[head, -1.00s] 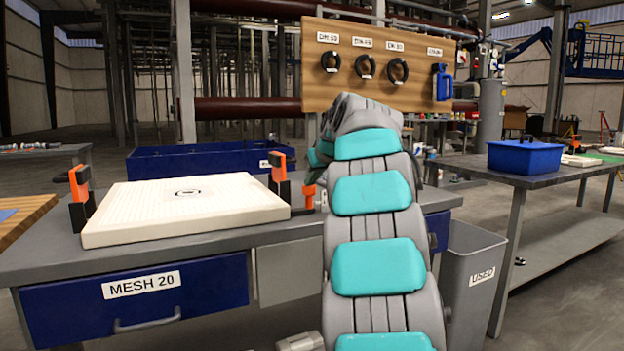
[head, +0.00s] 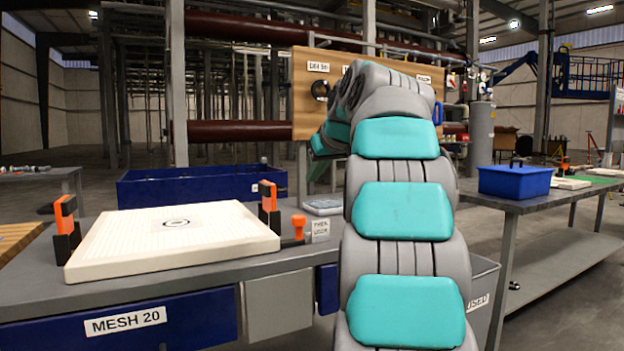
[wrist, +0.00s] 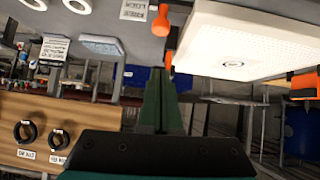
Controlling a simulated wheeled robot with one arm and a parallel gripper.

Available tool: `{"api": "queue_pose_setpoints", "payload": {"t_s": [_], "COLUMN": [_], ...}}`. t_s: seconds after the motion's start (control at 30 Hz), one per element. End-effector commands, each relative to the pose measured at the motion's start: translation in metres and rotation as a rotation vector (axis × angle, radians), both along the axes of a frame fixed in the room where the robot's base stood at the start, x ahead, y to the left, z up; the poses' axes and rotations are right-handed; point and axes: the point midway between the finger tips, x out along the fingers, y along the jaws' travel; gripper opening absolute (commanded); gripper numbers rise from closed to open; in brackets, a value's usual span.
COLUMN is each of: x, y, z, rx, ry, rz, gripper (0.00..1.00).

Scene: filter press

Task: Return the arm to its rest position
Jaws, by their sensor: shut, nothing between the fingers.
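My gripper (wrist: 160,78) shows in the wrist view as two dark green fingers lying together, empty, with nothing touching them that I can see. The wrist picture appears upside down. In the head view my grey and teal arm rises from the bottom right of centre and bends over at the top. My gripper is mostly hidden behind the arm there.
A white filter plate (head: 175,240) lies on the grey bench (head: 150,285) between orange-and-black clamps (head: 65,220). My arm partly covers the wooden ring board (head: 305,95) and the grey USED bin (head: 482,290). A blue box (head: 515,181) stands on the right table.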

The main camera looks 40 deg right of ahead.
Motion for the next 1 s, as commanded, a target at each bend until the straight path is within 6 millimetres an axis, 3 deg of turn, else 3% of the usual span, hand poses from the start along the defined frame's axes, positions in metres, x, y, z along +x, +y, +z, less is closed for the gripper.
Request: {"api": "queue_pose_setpoints", "payload": {"t_s": [0.57, 0.67, 0.77, 1.0], "x": [0.001, 0.004, 0.005, -0.014], "y": [0.005, 0.022, 0.053, 0.144], "z": [-0.003, -0.017, -0.042, -0.125], "rx": [0.008, 0.039, 0.09, 0.212], "ry": [0.006, 0.033, 0.084, 0.264], "rz": [0.002, 0.011, 0.025, 0.061], "gripper": [0.0, 0.0, 0.0, 0.0]}}
